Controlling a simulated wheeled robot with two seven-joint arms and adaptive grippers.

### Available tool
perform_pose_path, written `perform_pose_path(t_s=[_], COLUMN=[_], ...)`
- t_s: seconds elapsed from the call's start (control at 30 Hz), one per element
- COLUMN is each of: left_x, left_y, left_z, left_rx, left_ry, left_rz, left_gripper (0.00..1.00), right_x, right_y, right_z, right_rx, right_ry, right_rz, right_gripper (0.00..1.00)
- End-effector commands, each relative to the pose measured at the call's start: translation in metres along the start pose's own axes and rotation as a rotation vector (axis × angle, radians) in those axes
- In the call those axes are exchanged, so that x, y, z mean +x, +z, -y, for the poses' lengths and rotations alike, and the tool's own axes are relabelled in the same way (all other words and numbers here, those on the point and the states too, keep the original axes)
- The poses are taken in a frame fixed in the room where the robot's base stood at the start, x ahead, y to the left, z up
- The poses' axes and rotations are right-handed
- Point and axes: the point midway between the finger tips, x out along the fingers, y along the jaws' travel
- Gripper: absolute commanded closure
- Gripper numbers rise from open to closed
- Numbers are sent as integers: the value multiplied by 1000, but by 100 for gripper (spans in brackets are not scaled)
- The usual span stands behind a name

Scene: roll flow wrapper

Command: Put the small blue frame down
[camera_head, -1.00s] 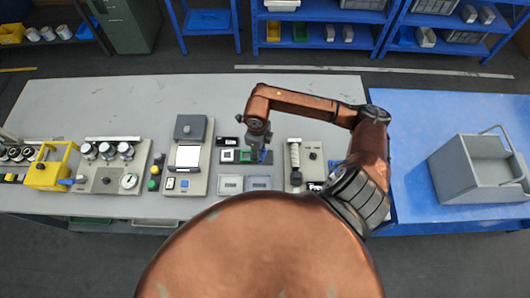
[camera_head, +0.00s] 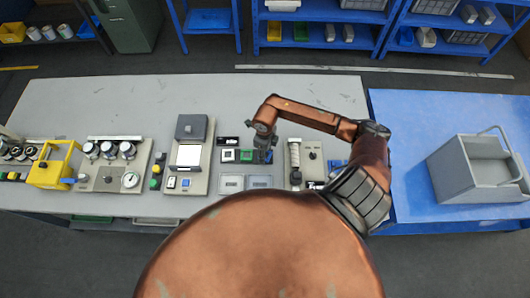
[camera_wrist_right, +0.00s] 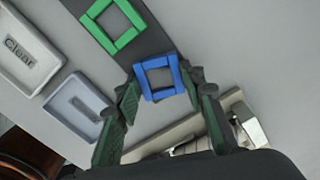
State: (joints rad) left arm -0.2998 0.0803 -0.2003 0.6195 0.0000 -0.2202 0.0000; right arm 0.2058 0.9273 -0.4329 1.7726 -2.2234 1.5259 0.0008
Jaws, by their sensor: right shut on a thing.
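The small blue frame (camera_wrist_right: 161,95) is a square ring between the fingertips of my right gripper (camera_wrist_right: 166,82) in the right wrist view. The fingers are shut on its two sides. It is over the end of a dark strip (camera_wrist_right: 158,38); whether it touches the strip cannot be told. In the head view my right gripper (camera_head: 264,156) is at the right part of this strip, and mostly hides the blue frame. My left gripper is not in view.
A green frame (camera_wrist_right: 97,36) lies on the strip beside the blue one. Two pale trays are near the strip, one marked "Clear" (camera_wrist_right: 22,50). A roller device (camera_head: 312,165) stands close to the right. The table behind is clear.

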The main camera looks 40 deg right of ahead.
Motion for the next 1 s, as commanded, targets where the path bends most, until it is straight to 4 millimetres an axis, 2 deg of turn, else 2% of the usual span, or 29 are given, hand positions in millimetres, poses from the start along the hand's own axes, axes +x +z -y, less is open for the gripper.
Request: perform_pose_path(t_s=[0.1,0.13,0.37,0.63,0.77,0.87,1.0], left_x=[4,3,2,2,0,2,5], left_y=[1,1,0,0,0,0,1], left_z=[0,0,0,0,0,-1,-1], left_rx=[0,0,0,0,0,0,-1], left_ry=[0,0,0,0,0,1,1], left_rz=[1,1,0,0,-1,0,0], left_gripper=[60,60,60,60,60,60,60], right_x=[4,3,2,2,-5,-19,-49], right_y=[0,0,0,0,1,1,1], right_z=[0,0,0,0,1,2,2], right_rx=[0,0,0,0,-1,-3,-3], right_ry=[0,0,0,0,-2,-4,-6], right_rz=[0,0,0,0,2,2,2], right_gripper=[82,62,46,46,46,46,46])
